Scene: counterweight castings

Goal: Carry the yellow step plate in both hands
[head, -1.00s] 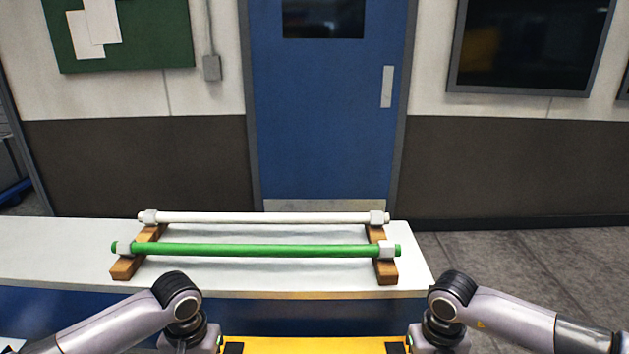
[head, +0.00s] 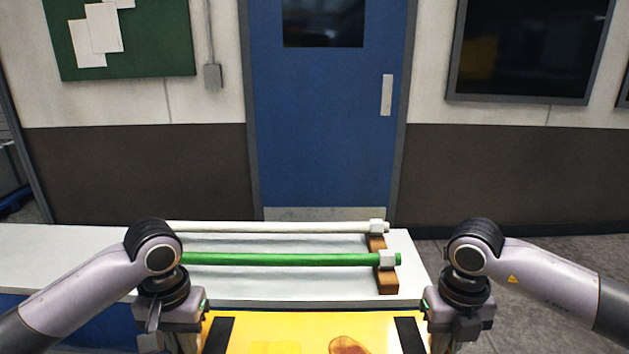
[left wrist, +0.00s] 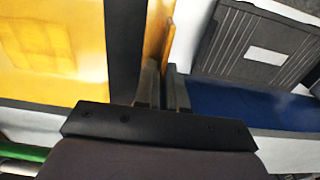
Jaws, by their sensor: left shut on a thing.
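The yellow step plate (head: 290,333) shows at the bottom of the head view, with dark strips near its left and right ends and a brown patch on top. Its near part is cut off by the frame. My left gripper (head: 180,328) is at its left end. In the left wrist view the fingers (left wrist: 163,88) are shut on the plate's upright yellow edge (left wrist: 157,40), and the plate's top (left wrist: 55,50) lies to the left. My right gripper (head: 455,325) is at the plate's right end; its fingertips are hidden.
Beyond the plate, a white-topped counter (head: 80,245) carries a green bar (head: 290,259) and a white bar (head: 280,227) on wooden blocks (head: 387,280). A blue door (head: 325,125) stands behind. A grey ribbed thing (left wrist: 255,55) shows in the left wrist view. Floor (head: 540,270) is clear at right.

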